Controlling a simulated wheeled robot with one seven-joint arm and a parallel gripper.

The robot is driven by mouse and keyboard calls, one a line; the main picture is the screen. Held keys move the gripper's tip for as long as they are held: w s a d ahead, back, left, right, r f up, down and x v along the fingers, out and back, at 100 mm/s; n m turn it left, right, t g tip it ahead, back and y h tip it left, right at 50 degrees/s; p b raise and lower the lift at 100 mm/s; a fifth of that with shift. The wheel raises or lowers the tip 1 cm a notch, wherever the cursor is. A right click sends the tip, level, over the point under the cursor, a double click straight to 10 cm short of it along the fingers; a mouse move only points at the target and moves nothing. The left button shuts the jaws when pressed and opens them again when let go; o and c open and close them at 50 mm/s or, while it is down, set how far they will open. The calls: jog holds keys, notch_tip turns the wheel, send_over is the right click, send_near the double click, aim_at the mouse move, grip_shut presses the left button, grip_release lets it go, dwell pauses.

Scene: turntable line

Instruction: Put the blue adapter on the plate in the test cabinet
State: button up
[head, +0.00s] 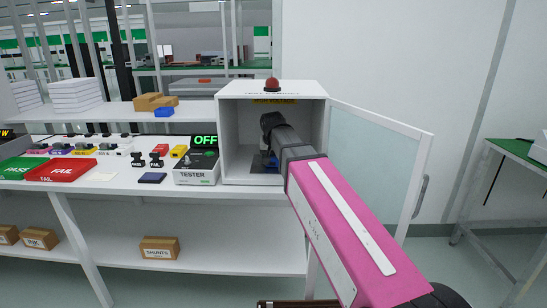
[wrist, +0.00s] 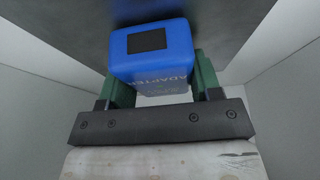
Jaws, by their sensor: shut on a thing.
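The test cabinet (head: 222,140) stands open on the bench in the head view, and my arm reaches into it. My gripper (wrist: 160,82) is shut on the blue adapter (wrist: 120,56), with one green finger on each side of it in the wrist view. The adapter has a dark square on its face and a partly readable ADAPTER label. A dark plate (wrist: 215,18) lies beyond the adapter in the wrist view. I cannot tell whether the adapter touches it. In the head view my arm hides most of the cabinet floor.
The cabinet's glazed door (head: 380,150) is swung open to the right, beside my arm. A red lamp (head: 272,84) sits on top of the cabinet. The tester (head: 195,172), reading OFF, stands left of it. Red FAIL (head: 62,170) and green PASS (head: 22,168) trays lie further left.

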aim_at(273, 157)
jog(key=o, duration=1.1)
jog(key=shift+f, duration=0.15)
jog(key=shift+o, duration=0.2)
jog(key=v, duration=0.5)
jog(key=shift+s+r, duration=0.1)
jog(key=shift+r, duration=0.25)
jog(key=s, duration=1.1)
jog(key=shift+s+a+f, duration=0.15)
jog(key=shift+s+f, duration=0.05)
jog(key=shift+s, duration=0.15)
